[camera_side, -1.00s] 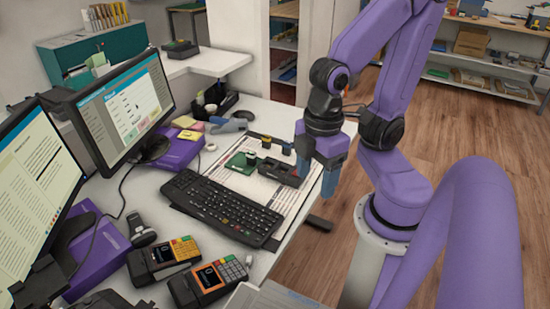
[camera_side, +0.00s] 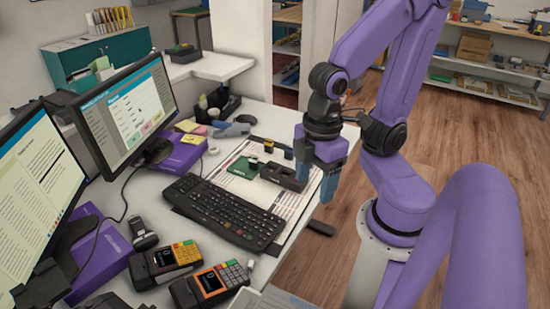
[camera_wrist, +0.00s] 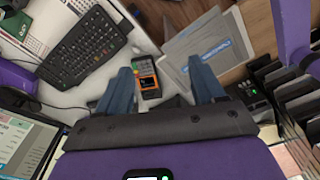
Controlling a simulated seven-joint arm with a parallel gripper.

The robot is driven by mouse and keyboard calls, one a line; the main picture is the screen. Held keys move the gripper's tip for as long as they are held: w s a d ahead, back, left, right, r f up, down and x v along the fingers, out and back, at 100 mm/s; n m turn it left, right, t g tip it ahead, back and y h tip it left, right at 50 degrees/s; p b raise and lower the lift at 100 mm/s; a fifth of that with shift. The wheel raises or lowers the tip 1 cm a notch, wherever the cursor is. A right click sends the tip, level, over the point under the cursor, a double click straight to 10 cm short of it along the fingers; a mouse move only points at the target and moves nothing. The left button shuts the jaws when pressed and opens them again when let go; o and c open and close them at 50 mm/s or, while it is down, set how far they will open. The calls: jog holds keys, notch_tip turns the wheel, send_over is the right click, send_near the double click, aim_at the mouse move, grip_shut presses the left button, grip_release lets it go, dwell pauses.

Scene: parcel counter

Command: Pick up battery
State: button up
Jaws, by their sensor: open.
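I cannot tell for certain which thing is the battery. The candidates are small dark objects on the papers in the side view: a low black block with a recess (camera_side: 284,177), a small black piece with a yellow top (camera_side: 268,146) and another dark upright piece (camera_side: 288,152). My gripper (camera_side: 318,181) is open, fingers pointing down, just right of the black block near the counter's edge. The wrist view also shows my gripper (camera_wrist: 160,68) with its two blue fingers apart and nothing held. A card terminal (camera_wrist: 146,75) appears between them, further off.
A green board (camera_side: 243,166) lies left of the black block. A keyboard (camera_side: 222,210), two card terminals (camera_side: 166,263) and monitors (camera_side: 127,107) crowd the counter. A black flat piece (camera_side: 321,228) shows by the edge. Wooden floor (camera_side: 475,140) lies to the right.

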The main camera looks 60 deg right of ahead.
jog(key=w+n+t+h, duration=0.1)
jog(key=w+n, duration=0.1)
jog(key=w, duration=1.7)
jog(key=w+d+f+n+h, duration=0.15)
jog(key=w+d+f, duration=0.25)
jog(key=w+d, duration=0.85)
jog(key=n+g+h, duration=0.1)
jog(key=n+h, duration=0.1)
send_near(268, 141)
jog(key=shift+h, duration=0.25)
jog(key=x, duration=0.4)
jog(key=shift+w+a+f, duration=0.1)
jog(key=shift+a+f, duration=0.15)
jog(key=shift+f, duration=0.05)
jog(key=shift+d+x, duration=0.1)
jog(key=shift+x, duration=1.55)
jog(key=shift+d+x, duration=0.15)
jog(key=shift+x, duration=1.45)
jog(key=shift+r, duration=0.1)
jog(key=c, duration=1.1)
